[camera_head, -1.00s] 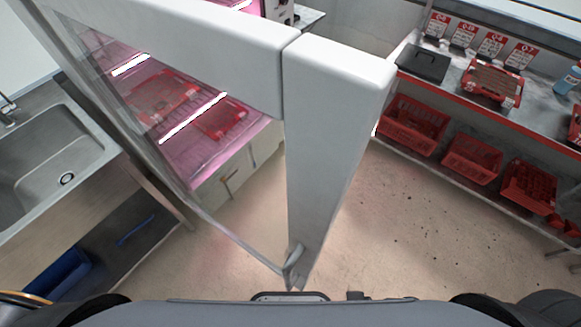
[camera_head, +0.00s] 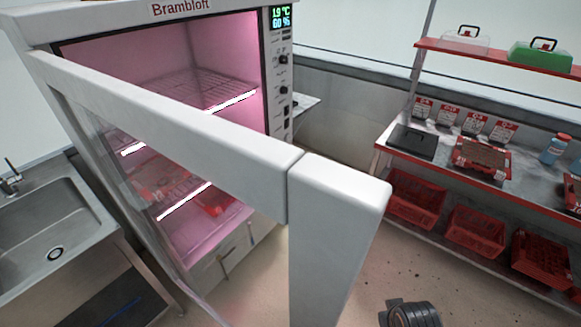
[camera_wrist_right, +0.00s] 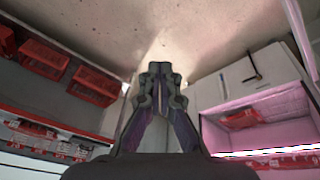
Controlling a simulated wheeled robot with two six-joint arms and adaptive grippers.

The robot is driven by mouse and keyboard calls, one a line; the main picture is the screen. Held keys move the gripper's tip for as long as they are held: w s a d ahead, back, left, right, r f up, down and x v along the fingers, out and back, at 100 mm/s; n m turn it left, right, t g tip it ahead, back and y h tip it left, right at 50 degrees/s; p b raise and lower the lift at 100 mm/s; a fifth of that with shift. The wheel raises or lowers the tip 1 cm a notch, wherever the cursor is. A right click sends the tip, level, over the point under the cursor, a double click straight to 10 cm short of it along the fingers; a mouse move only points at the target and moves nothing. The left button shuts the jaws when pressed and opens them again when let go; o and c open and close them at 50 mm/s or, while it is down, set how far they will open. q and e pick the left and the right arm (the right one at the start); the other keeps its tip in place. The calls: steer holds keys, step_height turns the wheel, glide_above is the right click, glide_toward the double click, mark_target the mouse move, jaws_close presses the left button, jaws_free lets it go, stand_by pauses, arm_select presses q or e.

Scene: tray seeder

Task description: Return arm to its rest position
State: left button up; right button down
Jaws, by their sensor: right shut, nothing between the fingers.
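My right gripper (camera_wrist_right: 161,76) shows in the right wrist view, with its two dark fingers meeting at the tips. It is shut and empty, with bare floor beyond it. In the head view a dark rounded part of my own arm shows at the bottom right of centre, and its fingers are not visible there. My left gripper is in neither view.
A growth cabinet (camera_head: 279,130) lit pink stands with its white-framed door (camera_head: 335,200) swung open close before me. A sink (camera_head: 50,235) is at the left. A bench (camera_head: 440,165) at the right bears a red tray (camera_head: 482,157), with red crates (camera_head: 475,230) below. Floor lies between.

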steer(key=s+d+f+g, duration=0.1)
steer(key=s+f, duration=0.1)
steer(key=f, duration=0.9)
steer(key=s+d+f, duration=0.1)
steer(key=s+f, duration=0.2)
steer(key=f, duration=0.9)
steer(key=s+d+f+g, duration=0.1)
steer(key=s+f, duration=1.2)
steer(key=s, duration=0.4)
steer(key=shift+f, duration=0.25)
